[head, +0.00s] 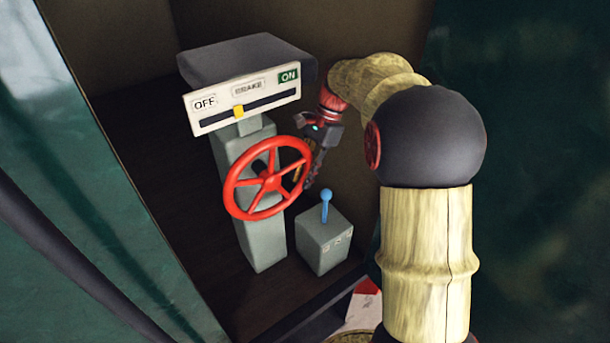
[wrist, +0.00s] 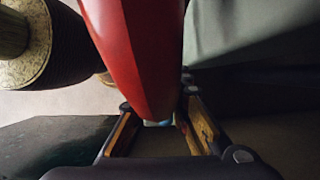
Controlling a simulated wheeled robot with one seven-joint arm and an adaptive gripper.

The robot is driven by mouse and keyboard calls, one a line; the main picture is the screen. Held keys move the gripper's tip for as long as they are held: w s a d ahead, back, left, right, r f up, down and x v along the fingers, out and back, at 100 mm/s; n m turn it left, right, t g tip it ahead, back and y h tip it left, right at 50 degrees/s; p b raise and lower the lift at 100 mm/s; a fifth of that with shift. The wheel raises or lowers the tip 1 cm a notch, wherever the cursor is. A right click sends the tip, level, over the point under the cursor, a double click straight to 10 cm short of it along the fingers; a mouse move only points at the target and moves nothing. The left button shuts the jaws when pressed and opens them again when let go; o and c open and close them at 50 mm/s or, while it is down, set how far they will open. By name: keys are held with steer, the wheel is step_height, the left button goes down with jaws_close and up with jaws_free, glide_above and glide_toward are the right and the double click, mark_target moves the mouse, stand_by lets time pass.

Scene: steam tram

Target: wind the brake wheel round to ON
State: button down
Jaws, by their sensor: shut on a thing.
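The red brake wheel (head: 270,183) has several spokes and is mounted on the front of a grey-green pedestal (head: 259,248). Above it, a white brake scale (head: 215,122) reads OFF at its left end and ON at its right end. Its yellow pointer (head: 239,112) stands a little left of the middle of the slot. My gripper (head: 304,172) is at the right side of the wheel's rim, partly hidden behind it in the head view. In the wrist view the red rim (wrist: 140,60) passes between the two fingers of my gripper (wrist: 155,128), which are shut on it.
A small grey box (head: 320,252) with a blue-knobbed lever (head: 326,203) stands just right of the pedestal, below my gripper. A dark cap (head: 245,62) tops the scale. Dark green panels flank the alcove on both sides. A red and white thing (head: 366,298) lies low at the front.

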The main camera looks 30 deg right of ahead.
mark_target(297, 162)
steer(key=shift+a+f+y+p, duration=0.25)
steer(key=shift+f+y+p, duration=0.45)
steer(key=shift+y, duration=0.1)
steer(key=shift+a+f+y+p, duration=0.55)
steer(key=shift+a+f+y, duration=0.5)
steer(key=shift+y, duration=0.45)
steer(key=shift+d+f, duration=0.1)
steer(key=c, duration=1.7)
jaws_free()
steer(key=shift+o, duration=0.2)
step_height(297, 162, up, 10)
steer(key=shift+c, duration=0.4)
